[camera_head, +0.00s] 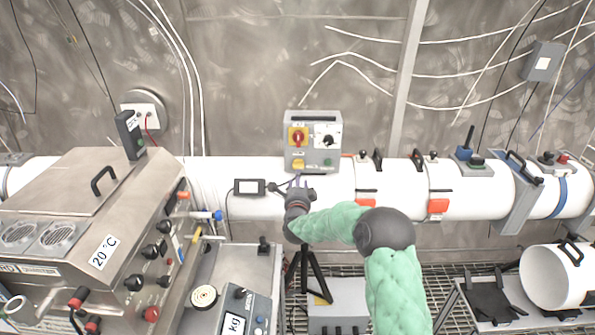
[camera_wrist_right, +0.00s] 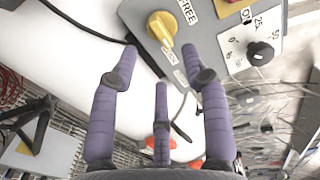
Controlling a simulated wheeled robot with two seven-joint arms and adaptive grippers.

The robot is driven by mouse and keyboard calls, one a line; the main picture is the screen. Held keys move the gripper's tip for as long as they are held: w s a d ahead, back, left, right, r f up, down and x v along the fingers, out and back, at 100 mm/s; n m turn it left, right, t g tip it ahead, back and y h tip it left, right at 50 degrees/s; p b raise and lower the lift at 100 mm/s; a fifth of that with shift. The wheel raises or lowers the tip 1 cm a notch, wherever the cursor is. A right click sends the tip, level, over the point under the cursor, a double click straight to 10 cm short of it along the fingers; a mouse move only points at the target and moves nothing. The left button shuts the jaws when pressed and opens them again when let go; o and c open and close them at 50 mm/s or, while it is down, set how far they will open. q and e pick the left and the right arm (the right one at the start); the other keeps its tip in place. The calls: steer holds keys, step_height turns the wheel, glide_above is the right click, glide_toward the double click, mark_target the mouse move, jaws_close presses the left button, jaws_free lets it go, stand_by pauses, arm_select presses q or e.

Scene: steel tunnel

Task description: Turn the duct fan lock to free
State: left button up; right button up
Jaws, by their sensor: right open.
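The grey control box (camera_head: 313,127) sits over the white duct in the head view. A yellow knob (camera_head: 298,163) is at its lower left and also shows in the right wrist view (camera_wrist_right: 162,27). There a FREE label (camera_wrist_right: 187,11) lies beside it and another label, seemingly LOCK (camera_wrist_right: 171,57), lies below it. The knob's long grip runs up and down, its lower end toward that lower label. My right gripper (camera_head: 298,182) is just below the box; its three purple fingers (camera_wrist_right: 162,76) are spread, empty and apart from the knob. My left gripper is not in view.
The box also carries a red rotary switch (camera_head: 298,136), a black knob (camera_head: 328,141) and a green button (camera_head: 327,162). A steel machine (camera_head: 100,215) fills the left side.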

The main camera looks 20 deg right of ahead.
mark_target(298, 166)
steer(key=x, duration=0.7)
steer(key=shift+c, duration=0.2)
steer(key=shift+f, duration=0.1)
jaws_close()
